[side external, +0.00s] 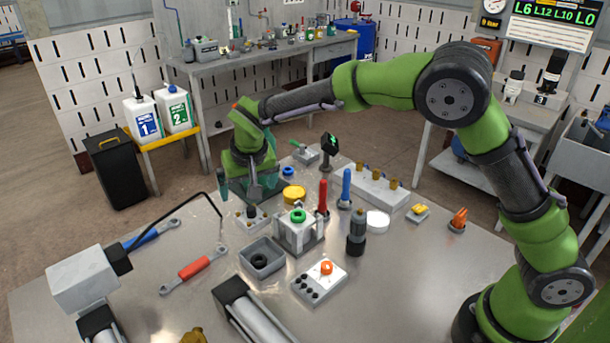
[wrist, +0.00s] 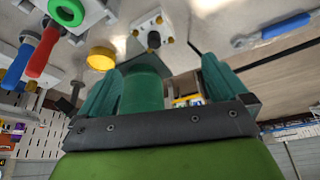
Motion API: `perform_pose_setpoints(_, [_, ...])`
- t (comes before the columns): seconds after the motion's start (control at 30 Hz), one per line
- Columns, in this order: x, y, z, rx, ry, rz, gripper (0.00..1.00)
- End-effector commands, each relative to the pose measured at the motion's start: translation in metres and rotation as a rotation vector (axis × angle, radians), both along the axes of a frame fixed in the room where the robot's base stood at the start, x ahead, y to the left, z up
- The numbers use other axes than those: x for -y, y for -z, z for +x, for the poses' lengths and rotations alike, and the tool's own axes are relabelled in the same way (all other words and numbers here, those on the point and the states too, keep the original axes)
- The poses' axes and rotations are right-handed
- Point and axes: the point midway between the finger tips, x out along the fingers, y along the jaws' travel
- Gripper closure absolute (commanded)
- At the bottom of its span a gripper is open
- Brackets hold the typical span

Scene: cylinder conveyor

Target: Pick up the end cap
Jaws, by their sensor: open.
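A round yellow cap (side external: 294,193) lies on the table just right of my gripper in the side view. It also shows in the wrist view (wrist: 101,59), beside the left finger and apart from it. A flat white disc (side external: 377,220) lies farther right; I cannot tell which of the two is the end cap. My gripper (side external: 246,188) is low over the table's far left part, with its teal fingers apart. In the wrist view the fingers (wrist: 158,75) stand either side of a teal cylindrical part, and no held object shows.
A small block with a black knob (side external: 252,213) stands close to my gripper. A fixture with a green ring (side external: 298,216), a red-handled tool (side external: 323,196) and a blue-handled tool (side external: 346,186) stand right of it. Wrenches (side external: 194,270) lie at the left, with bare table around them.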

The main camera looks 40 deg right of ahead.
Motion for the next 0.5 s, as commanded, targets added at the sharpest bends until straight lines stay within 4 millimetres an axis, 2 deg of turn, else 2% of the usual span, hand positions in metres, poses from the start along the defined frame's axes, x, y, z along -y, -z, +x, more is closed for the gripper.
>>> perform_pose_setpoints(0.03, [0.003,0.013,0.004,-0.005,0.003,-0.003,0.00])
perform_pose_setpoints(0.23, [0.008,0.051,0.019,-0.004,0.002,-0.001,0.00])
perform_pose_setpoints(0.33, [0.009,0.064,0.024,-0.002,0.000,0.000,0.00])
perform_pose_setpoints(0.5, [0.011,0.074,0.029,0.000,0.000,0.001,0.00])
